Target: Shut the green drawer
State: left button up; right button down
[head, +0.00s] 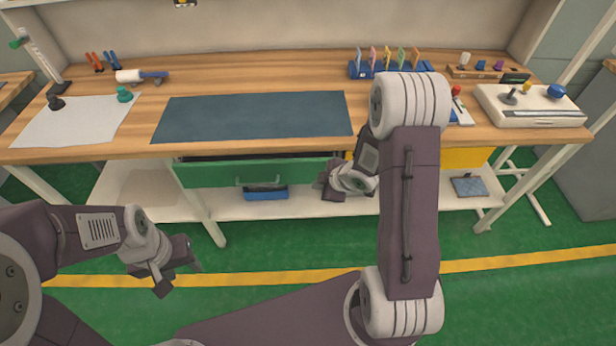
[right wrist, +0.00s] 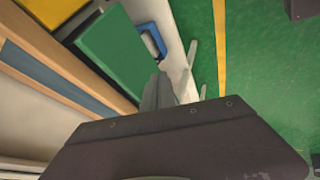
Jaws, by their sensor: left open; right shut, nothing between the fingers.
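The green drawer (head: 215,176) is under the front edge of the wooden bench, left of the middle. A dark strip of its inside shows above its front, so it stands partly pulled out. Its handle (head: 258,182) is on the front. My right gripper (head: 330,186) is shut and empty beside the right end of the drawer front; I cannot tell if it touches. In the right wrist view the green drawer (right wrist: 110,48) lies beyond the shut fingertips (right wrist: 158,82). My left gripper (head: 182,272) is open and empty, low in front of the bench on the left.
A yellow drawer (head: 464,157) is at the right under the bench, partly hidden by my right arm. A blue bin (head: 266,193) sits on the lower shelf (head: 300,208) below the green drawer. A dark mat (head: 250,117) lies on the bench. The green floor (head: 270,245) in front is clear.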

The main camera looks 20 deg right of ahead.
jog(key=b, duration=0.2)
send_near(305, 179)
jog(key=a+f, duration=0.4)
jog(key=f, duration=0.1)
jog(key=w, duration=0.1)
jog(key=p, duration=0.1)
jog(key=w, duration=0.1)
jog(key=shift+w+d+r+p, duration=0.3)
jog(key=shift+d+r+p, duration=0.1)
jog(key=shift+w+d, duration=0.1)
jog(key=shift+w, duration=0.15)
